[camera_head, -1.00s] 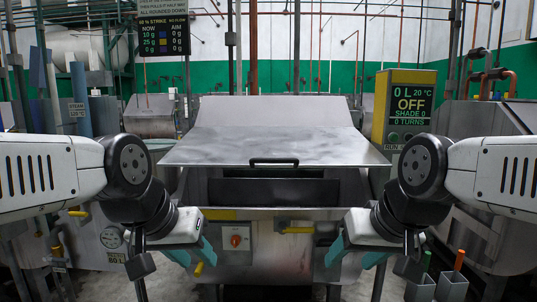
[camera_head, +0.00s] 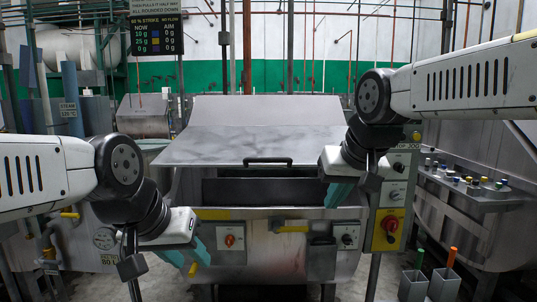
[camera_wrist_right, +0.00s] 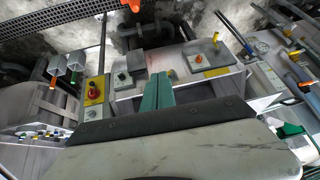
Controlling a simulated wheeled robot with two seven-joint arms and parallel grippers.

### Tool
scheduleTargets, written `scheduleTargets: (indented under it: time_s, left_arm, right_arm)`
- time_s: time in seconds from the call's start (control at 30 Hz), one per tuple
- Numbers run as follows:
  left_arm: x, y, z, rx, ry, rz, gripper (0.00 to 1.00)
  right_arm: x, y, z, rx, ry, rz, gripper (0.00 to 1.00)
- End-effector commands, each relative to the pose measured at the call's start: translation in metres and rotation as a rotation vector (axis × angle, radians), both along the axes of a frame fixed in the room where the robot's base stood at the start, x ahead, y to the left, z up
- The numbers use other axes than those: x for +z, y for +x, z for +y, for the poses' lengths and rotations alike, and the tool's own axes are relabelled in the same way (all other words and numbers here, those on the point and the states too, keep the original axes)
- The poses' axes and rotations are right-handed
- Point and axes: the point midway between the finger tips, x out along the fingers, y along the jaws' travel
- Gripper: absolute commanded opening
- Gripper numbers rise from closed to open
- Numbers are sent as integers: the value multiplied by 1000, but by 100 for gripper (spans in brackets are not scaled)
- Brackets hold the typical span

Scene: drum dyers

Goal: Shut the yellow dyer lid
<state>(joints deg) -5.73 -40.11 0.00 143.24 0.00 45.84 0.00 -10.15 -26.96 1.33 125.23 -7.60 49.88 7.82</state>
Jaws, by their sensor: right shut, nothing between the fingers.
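The dyer lid (camera_head: 240,146) is a grey metal plate with a black handle (camera_head: 267,161) on its front edge. It stands raised over the dyer (camera_head: 277,242), with a dark opening showing below it. My right gripper (camera_head: 338,195) is at the lid's right front corner, which it partly hides; I cannot tell whether they touch. Its teal fingers also show in the right wrist view (camera_wrist_right: 158,92), shut and empty, pointing toward the dyer front. My left gripper (camera_head: 187,262) is low at the dyer's front left, its teal fingers apart and empty.
A yellow control panel (camera_head: 390,215) with a red button stands right of the dyer. Cups with green and orange handles (camera_head: 430,285) stand at the lower right. Pipes and gauges (camera_head: 104,238) crowd the left. A neighbouring steel machine (camera_head: 470,215) is at the right.

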Motion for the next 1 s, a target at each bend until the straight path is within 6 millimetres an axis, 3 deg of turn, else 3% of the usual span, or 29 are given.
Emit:
scheduleTargets:
  time_s: [0.03, 0.2, 0.4, 0.5, 0.7, 1.0]
  left_arm:
    - [0, 0, 0, 0, 0, 0, 38]
    - [0, 0, 0, 0, 0, 0, 38]
    - [0, 0, 0, 0, 0, 0, 38]
    - [0, 0, 0, 0, 0, 0, 38]
    - [0, 0, 0, 0, 0, 0, 38]
    - [0, 0, 0, 0, 0, 0, 38]
  right_arm:
    - [21, 31, 9, 5, -18, -10, 0]
    - [81, 119, 42, -21, -63, -63, 0]
    - [126, 200, 88, -70, -79, -133, 0]
    - [137, 223, 104, -90, -79, -155, 0]
    - [142, 241, 115, -109, -77, -172, 0]
    - [106, 274, 114, -112, -79, -169, 0]
